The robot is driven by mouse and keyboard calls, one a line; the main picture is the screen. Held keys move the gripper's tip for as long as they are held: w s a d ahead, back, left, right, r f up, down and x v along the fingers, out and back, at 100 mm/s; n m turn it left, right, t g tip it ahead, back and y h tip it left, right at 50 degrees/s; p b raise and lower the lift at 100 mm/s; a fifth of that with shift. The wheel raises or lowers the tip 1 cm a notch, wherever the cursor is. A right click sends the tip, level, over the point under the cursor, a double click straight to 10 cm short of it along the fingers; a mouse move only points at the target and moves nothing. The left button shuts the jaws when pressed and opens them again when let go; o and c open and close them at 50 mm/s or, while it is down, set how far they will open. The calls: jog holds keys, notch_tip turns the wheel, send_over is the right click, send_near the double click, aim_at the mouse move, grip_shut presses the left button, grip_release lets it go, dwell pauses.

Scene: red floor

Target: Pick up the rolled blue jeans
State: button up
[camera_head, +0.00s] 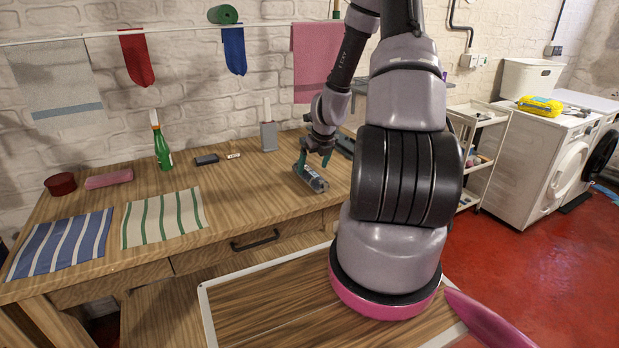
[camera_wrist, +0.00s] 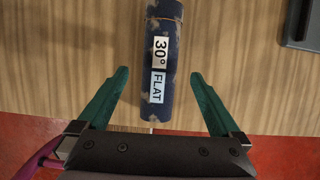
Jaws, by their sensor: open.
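The rolled blue jeans (camera_head: 312,178) lie on the wooden table near its front edge, under my gripper. In the wrist view the roll (camera_wrist: 172,30) is dark blue with faded patches and carries white labels reading "30°" and "FLAT". My gripper (camera_wrist: 159,75) is open, with one green finger on each side of the roll's near end and a gap on both sides. In the head view my gripper (camera_head: 315,158) is just above the roll; whether it touches the roll cannot be told there.
The table (camera_head: 230,185) also holds a green spray bottle (camera_head: 162,148), a grey brush-like item (camera_head: 268,136), a striped green cloth (camera_head: 163,217), a striped blue cloth (camera_head: 62,243) and a red round tin (camera_head: 60,184). A dark flat object (camera_wrist: 300,25) lies right of the roll. Cloths hang behind.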

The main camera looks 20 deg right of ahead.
aim_at(311, 170)
jog(key=x, duration=0.4)
jog(key=shift+w+a+f, duration=0.1)
jog(key=shift+f, duration=0.3)
grip_shut()
jog(key=shift+r, duration=0.2)
